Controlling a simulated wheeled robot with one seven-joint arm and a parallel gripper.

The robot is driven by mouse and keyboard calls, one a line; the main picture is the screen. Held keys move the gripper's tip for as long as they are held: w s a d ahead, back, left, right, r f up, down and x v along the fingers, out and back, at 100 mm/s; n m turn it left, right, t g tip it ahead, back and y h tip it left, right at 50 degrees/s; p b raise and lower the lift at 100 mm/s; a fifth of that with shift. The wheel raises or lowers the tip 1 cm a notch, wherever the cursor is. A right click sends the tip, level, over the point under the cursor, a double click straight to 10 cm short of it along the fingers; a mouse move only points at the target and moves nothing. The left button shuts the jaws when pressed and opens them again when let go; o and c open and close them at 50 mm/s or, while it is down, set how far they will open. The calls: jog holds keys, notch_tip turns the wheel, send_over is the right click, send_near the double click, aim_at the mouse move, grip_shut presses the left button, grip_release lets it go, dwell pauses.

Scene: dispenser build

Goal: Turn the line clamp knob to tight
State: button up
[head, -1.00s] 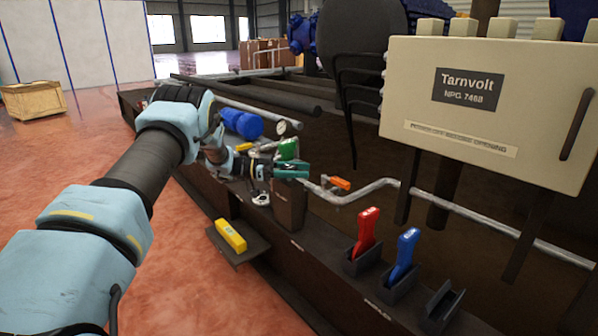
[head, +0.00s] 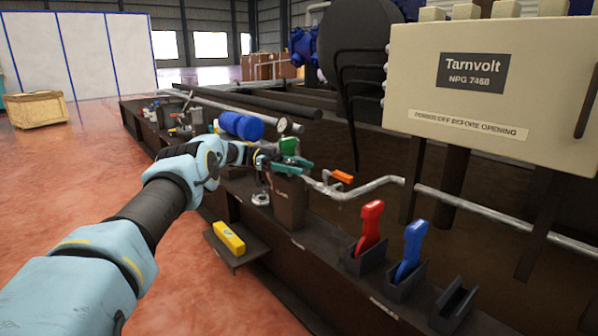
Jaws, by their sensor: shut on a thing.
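My gripper (head: 292,166) has teal fingers and is at the dark box-shaped post (head: 289,205) on the near rail, in the head view. It is shut at the top of this post. The thing between the fingers is mostly hidden; from its place it appears to be the line clamp knob, but its marking and turn angle cannot be read. A green part (head: 289,146) shows just behind and above the fingers.
An orange-handled valve (head: 342,177) sits on the pipe to the right. Red (head: 370,225) and blue (head: 411,245) handles stand in holders in front. A yellow block (head: 229,238) lies on a side shelf. A metal ring (head: 260,199) and a gauge (head: 284,125) are close to the gripper.

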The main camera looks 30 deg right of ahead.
jog(key=shift+s, duration=0.1)
dwell(0.3)
jog(key=o, duration=1.4)
